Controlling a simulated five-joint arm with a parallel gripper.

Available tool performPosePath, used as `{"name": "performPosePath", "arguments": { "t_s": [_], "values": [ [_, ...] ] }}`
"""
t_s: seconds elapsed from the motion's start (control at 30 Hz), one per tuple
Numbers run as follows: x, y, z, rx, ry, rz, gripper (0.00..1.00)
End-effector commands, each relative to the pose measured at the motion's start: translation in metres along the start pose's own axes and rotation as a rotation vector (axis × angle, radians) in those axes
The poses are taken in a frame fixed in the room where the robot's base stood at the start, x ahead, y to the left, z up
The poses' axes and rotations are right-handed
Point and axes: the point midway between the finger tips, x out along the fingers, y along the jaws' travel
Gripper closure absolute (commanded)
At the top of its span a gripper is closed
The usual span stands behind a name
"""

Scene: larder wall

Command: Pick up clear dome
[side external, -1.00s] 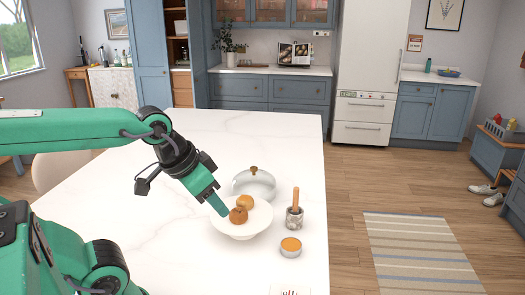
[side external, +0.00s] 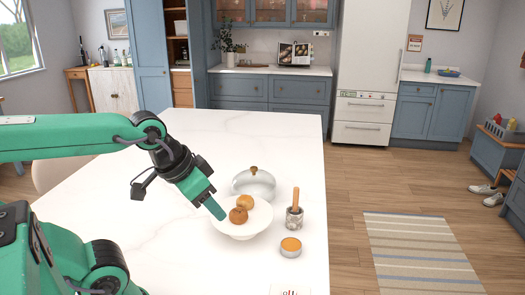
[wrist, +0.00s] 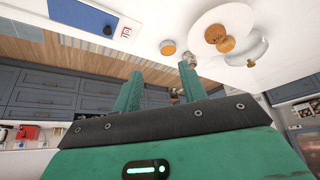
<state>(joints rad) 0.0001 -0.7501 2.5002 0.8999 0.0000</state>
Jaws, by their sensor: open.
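The clear dome (side external: 254,185) is a see-through lid with a brown knob on top. It stands on the white table just behind a white bowl (side external: 240,229) that holds two brown buns (side external: 240,212). In the wrist view the dome (wrist: 250,52) shows at the upper right, beside the bowl. My gripper (side external: 219,211) is over the left rim area of the bowl, to the left of the buns and apart from the dome. In the wrist view its two green fingers (wrist: 160,90) are spread with nothing between them.
The table's left and back (side external: 190,140) are clear.

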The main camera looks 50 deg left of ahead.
Motion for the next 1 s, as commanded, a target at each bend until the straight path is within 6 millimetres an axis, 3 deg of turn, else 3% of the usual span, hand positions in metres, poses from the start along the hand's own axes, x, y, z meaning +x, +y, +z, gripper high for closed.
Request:
{"name": "performPosePath", "arguments": {
  "t_s": [0.27, 0.6, 1.0],
  "values": [
    [0.0, 0.0, -0.0001, 0.0, 0.0, 0.0, 0.58],
    [0.0, 0.0, -0.0001, 0.0, 0.0, 0.0, 0.0],
    [-0.0017, -0.0023, -0.0086, 0.0, -0.009, -0.005, 0.0]
  ]
}}
